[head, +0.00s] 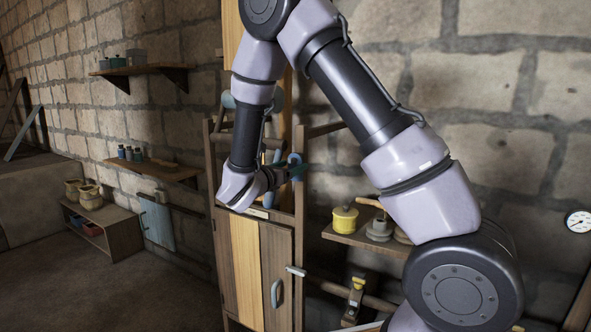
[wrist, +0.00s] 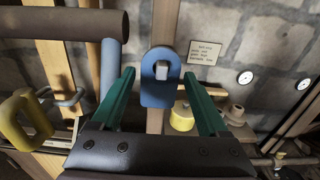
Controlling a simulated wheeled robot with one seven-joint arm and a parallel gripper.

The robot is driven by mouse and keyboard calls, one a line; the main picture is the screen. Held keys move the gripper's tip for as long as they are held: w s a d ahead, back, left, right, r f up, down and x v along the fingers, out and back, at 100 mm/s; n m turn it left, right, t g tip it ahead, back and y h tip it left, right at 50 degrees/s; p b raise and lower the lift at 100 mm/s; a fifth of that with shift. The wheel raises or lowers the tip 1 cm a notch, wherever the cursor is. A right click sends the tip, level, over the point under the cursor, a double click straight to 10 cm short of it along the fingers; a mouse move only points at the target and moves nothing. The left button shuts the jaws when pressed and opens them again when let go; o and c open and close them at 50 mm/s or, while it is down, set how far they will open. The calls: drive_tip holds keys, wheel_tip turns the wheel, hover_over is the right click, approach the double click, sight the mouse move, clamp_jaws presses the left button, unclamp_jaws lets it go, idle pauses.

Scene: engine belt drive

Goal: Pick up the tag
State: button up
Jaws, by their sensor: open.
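The tag appears to be a blue plate with a rounded top (wrist: 158,92), hanging upright on a pale peg through its hole on a wooden post. My gripper (wrist: 160,78) is open, with one green finger to the left of the tag and one to the right. Gaps show between the tag and both fingers in the wrist view; I cannot tell how deep the tag sits between them. In the head view, the blue tag (head: 294,159) shows beside my gripper (head: 297,171), above a wooden cabinet.
A dark horizontal bar with a blue-grey bend (wrist: 62,24) lies close at upper left. A yellow handle (wrist: 25,120) is at left. A yellow canister (head: 344,219) stands on a shelf at right. A small written card (wrist: 205,52) is on the stone wall.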

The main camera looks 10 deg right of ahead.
sight(300, 162)
drive_tip(key=x, duration=0.5)
drive_tip(key=shift+w+d, duration=0.2)
drive_tip(key=shift+w, duration=0.1)
drive_tip(key=c, duration=1.1)
